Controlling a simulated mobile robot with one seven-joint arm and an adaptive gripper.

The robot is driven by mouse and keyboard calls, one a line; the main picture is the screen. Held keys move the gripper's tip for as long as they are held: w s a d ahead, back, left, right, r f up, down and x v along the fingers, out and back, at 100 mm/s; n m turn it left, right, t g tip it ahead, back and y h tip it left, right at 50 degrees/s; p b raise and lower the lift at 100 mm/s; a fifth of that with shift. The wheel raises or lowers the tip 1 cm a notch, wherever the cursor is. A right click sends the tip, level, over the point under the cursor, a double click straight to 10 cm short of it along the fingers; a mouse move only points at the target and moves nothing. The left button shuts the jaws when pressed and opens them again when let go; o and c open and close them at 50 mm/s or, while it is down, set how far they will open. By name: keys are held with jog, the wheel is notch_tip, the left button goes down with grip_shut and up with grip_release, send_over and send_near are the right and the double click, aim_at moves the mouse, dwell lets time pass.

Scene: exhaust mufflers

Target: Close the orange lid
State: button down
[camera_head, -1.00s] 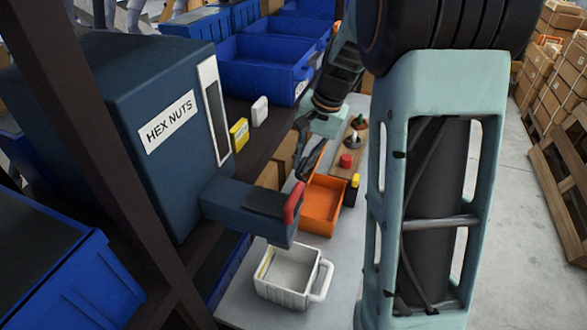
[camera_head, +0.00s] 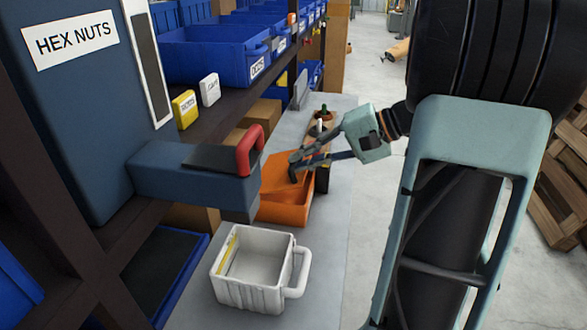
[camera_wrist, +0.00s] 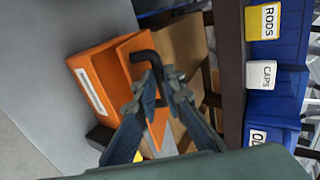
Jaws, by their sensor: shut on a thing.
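The orange box (camera_head: 285,214) stands on the grey bench, beyond the white mug-like bin. Its orange lid (camera_head: 280,172) is tilted over the box, not flat on it. In the wrist view the box (camera_wrist: 100,85) has a white label on its side, and the lid (camera_wrist: 133,46) carries a bent black handle (camera_wrist: 147,58). My gripper (camera_head: 295,165) reaches in from the right above the box. Its fingers (camera_wrist: 155,88) are shut on the black handle. The box's inside is mostly hidden by the lid and the dispenser.
A white handled container (camera_head: 255,275) sits in front of the box. A blue HEX NUTS dispenser (camera_head: 75,100) with a red-handled spout (camera_head: 200,175) juts out at left. Blue bins (camera_head: 215,55) line the shelf. Small items (camera_head: 320,122) stand behind my gripper. The front right bench is clear.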

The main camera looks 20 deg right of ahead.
jog(key=shift+s+d+f+t+y+b, duration=0.2)
jog(key=shift+d+f+y+b, duration=0.1)
jog(key=shift+f+b, duration=0.25)
jog(key=shift+s+d+f+t+y+b, duration=0.1)
jog(key=shift+d+f+t+y+b, duration=0.2)
jog(key=shift+f, duration=0.35)
jog(key=f+b, duration=0.2)
jog(key=shift+s+d+f+b, duration=0.3)
jog(key=shift+s+d, duration=0.05)
jog(key=shift+s, duration=0.05)
jog(key=shift+f, duration=0.2)
jog(key=c, duration=2.3)
grip_release()
jog(key=v, duration=1.2)
jog(key=shift+r, duration=0.2)
